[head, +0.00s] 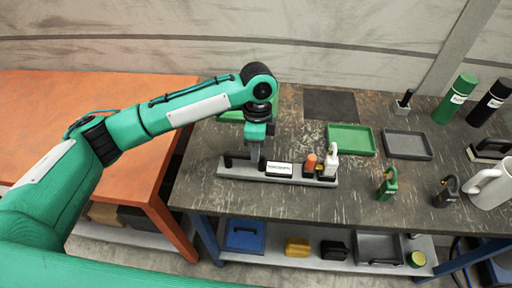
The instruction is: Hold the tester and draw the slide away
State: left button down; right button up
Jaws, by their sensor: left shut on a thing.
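A long light-grey base (322,181) lies on the dark worktop. It carries a black post at its left end, a block with a white label (279,169), an orange-topped piece (310,163) and a white padlock-like piece (331,164). I take this assembly to be the tester; I cannot tell which part is the slide. My left gripper (254,165) points down at the left part of the base, between the black post and the labelled block. It is shut on a part there, mostly hidden by the fingers. My right gripper is not in view.
A green tray (351,139) and a grey tray (408,145) lie behind to the right. An orange table (60,105) is at left.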

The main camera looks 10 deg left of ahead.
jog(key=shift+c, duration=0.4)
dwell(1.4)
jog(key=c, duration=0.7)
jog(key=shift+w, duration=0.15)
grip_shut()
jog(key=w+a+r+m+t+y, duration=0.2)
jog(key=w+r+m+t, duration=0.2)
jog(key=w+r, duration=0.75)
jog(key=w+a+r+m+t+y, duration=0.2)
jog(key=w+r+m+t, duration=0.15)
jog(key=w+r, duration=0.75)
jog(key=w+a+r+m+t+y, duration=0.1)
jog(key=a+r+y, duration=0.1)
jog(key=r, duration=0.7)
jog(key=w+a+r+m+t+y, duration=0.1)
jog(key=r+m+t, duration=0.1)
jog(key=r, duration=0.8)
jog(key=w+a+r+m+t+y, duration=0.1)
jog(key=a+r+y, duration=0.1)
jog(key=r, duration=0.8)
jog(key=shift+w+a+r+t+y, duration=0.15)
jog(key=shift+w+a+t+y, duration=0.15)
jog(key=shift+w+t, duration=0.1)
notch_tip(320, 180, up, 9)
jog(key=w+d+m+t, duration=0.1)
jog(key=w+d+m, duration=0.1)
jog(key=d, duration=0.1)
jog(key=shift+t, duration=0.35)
